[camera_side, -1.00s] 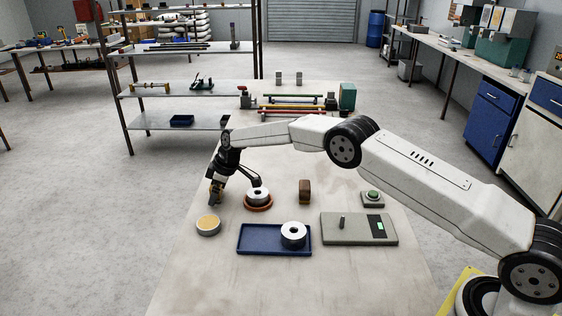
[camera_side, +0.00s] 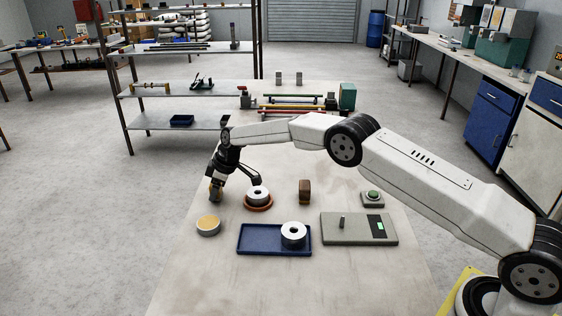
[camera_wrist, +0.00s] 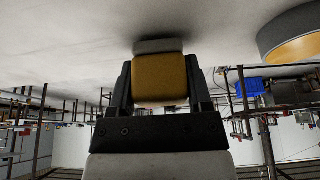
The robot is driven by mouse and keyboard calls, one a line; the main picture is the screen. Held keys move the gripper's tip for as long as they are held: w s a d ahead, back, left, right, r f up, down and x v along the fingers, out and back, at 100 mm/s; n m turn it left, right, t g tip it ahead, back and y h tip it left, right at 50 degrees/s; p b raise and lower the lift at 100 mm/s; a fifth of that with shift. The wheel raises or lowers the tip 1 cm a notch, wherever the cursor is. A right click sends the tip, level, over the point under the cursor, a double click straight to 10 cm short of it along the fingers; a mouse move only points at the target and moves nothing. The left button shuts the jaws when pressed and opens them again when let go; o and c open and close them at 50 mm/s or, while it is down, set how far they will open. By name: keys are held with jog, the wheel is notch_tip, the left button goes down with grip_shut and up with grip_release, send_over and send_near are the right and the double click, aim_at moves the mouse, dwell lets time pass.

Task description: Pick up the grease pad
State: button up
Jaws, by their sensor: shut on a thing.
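The grease pad (camera_wrist: 160,78) is an amber block with a pale grey end in the wrist view. My gripper (camera_wrist: 160,85) is shut on it, with one dark finger on each side. The grey end points away from the gripper toward the table. In the side view my gripper (camera_side: 216,193) is low over the left part of the table, pointing down, behind the round tin. The pad shows there only as a small brownish patch between the fingers. I cannot tell whether it touches the table.
A round tin with a yellow top (camera_side: 208,226) stands just in front of the gripper. A ring on a reddish-brown base (camera_side: 258,203) is close on the right. A blue tray (camera_side: 258,247) with another ring, a brown block (camera_side: 305,191) and a grey-green device (camera_side: 345,235) stand farther right.

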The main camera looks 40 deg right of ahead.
notch_tip(320, 180, up, 3)
jog(key=shift+f, duration=0.1)
jog(key=shift+s+r, duration=0.45)
jog(key=s+d+r, duration=0.1)
jog(key=s+r, duration=0.7)
jog(key=s, duration=0.5)
jog(key=shift+d+r, duration=0.35)
jog(key=shift+d, duration=0.05)
jog(key=o, duration=0.6)
jog(key=c, duration=0.4)
